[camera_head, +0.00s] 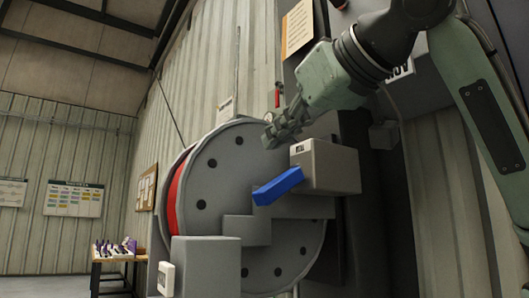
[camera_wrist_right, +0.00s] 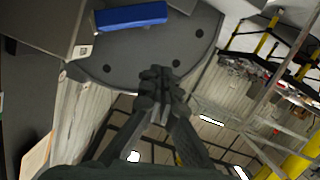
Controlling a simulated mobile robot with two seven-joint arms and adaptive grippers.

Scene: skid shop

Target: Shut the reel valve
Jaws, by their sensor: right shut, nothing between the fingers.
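The reel (camera_head: 235,165) is a large grey disc with dark holes around its face and a red band at its left edge. A blue lever (camera_head: 278,187) sticks out to the left from a light grey box (camera_head: 328,167) in front of the reel, tilted slightly down at its left end. I take this lever to be the valve's handle. My right gripper (camera_head: 270,138) is shut and empty, above the lever and apart from it. In the right wrist view the closed fingertips (camera_wrist_right: 155,80) show below the blue lever (camera_wrist_right: 131,16). My left gripper is not in view.
Grey blocks (camera_head: 206,265) stand low in front of the reel. A small red handle (camera_head: 277,98) is on the wall behind my right gripper. A wooden table (camera_head: 110,260) with small items stands far left. The space left of the lever looks clear.

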